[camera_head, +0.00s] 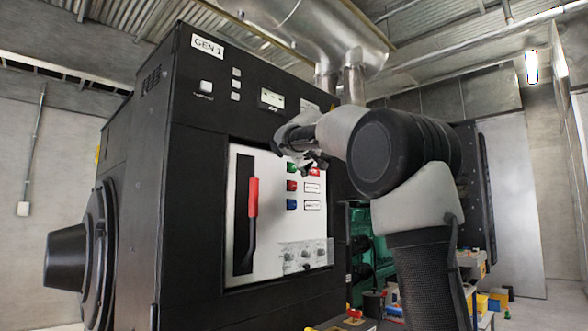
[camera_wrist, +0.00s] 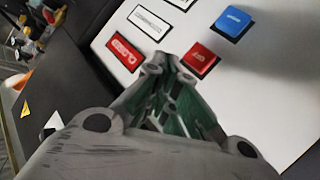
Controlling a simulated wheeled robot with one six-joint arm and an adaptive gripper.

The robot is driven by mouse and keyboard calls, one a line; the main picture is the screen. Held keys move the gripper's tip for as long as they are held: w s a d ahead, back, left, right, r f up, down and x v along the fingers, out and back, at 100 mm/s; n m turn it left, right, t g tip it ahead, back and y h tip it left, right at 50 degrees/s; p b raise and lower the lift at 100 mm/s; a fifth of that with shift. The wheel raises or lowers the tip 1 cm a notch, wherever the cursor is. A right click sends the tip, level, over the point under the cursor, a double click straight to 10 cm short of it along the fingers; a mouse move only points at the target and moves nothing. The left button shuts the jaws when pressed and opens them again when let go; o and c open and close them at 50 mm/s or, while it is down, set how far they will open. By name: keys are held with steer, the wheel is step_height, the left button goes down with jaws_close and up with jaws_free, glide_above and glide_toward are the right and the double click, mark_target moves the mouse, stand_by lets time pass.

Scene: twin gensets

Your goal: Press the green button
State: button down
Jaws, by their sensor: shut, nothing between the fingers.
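The green button (camera_head: 291,167) is the top one in a column of three on the white panel of the GEN 1 cabinet. My gripper (camera_head: 318,162) is in front of the panel's top right part, its fingers close to the green button and partly over its row. In the wrist view my gripper (camera_wrist: 164,72) is shut and empty, pointing at the panel. There it covers the green button's place; green shows between the finger links, but I cannot tell whether the tips touch the button.
Below the green button are a red button (camera_wrist: 200,58) and a blue button (camera_wrist: 232,22). A red CLOSED label (camera_wrist: 122,60) is beside the fingers. A red-handled lever (camera_head: 253,197) stands left on the panel; knobs (camera_head: 304,254) are below.

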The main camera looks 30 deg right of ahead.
stand_by(0.3)
steer(key=s, duration=0.1)
steer(key=s+d, duration=0.1)
steer(key=s, duration=0.2)
steer(key=shift+s+d, duration=0.35)
steer(key=shift+d, duration=0.05)
stand_by(0.7)
steer(key=s+a+f+g+y, duration=0.1)
steer(key=s+f+g, duration=0.3)
steer(key=f, duration=0.7)
steer(key=s+a+f+g+y, duration=0.15)
steer(key=s+f, duration=0.35)
steer(key=f, duration=0.6)
steer(key=s+a+f+g+y, duration=0.1)
steer(key=s+a+f, duration=0.3)
steer(key=s+f, duration=0.6)
steer(key=s+a+f+g+y, duration=0.2)
steer(key=s+a+f, duration=0.2)
steer(key=s+f, duration=0.7)
steer(key=s, duration=0.8)
steer(key=shift+s+m+g, duration=0.2)
steer(key=shift+m+g, duration=0.15)
steer(key=shift+m, duration=0.05)
